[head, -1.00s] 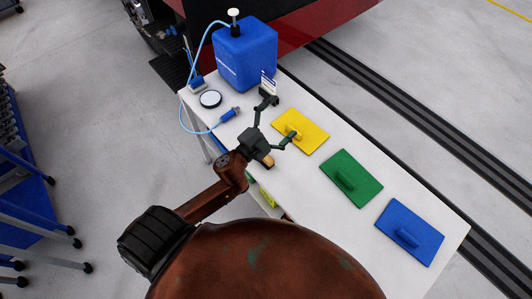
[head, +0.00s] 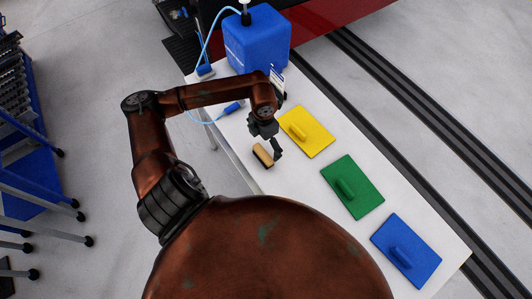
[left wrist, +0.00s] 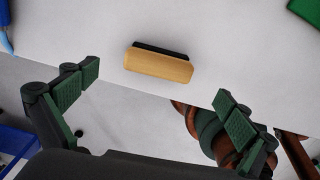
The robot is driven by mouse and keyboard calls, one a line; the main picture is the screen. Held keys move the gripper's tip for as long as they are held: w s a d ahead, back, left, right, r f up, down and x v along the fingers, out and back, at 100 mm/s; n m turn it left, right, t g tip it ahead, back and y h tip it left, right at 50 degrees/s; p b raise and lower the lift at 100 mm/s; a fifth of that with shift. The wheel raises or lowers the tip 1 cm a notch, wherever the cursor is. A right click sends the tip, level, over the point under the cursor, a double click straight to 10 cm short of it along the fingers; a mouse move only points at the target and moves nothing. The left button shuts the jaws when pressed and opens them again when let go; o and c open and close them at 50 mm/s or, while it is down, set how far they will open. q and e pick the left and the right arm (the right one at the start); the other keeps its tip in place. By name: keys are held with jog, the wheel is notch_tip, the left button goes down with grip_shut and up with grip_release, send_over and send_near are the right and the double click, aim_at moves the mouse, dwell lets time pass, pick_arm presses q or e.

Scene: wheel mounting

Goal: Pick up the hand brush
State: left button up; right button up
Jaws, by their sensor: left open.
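The hand brush (head: 262,155) lies on the white table near its front edge, with a wooden back and a dark bristle side. In the left wrist view the brush (left wrist: 159,65) lies ahead of the fingers, near the middle, with bare table around it. My left gripper (head: 272,146) points down just above and beside the brush in the head view. In the left wrist view my left gripper (left wrist: 155,95) is open and empty, its green-padded fingers wide apart, and it is not touching the brush. My right gripper is not in view.
Yellow (head: 307,132), green (head: 353,187) and blue (head: 406,251) handled pads lie in a row to the right on the table (head: 303,178). A blue canister (head: 257,42) with a hose stands at the far end. The table's front edge is close to the brush.

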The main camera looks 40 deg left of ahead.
aim_at(263, 153)
pick_arm(q)
jog(key=f, duration=0.6)
jog(key=shift+s+a+f, duration=0.1)
jog(key=shift+s+f, duration=0.1)
jog(key=shift+s, duration=0.15)
jog(key=shift+w+f, duration=0.1)
jog(key=shift+f, duration=0.5)
jog(key=shift+c, duration=0.4)
jog(key=c, duration=1.2)
jog(key=shift+r, duration=0.15)
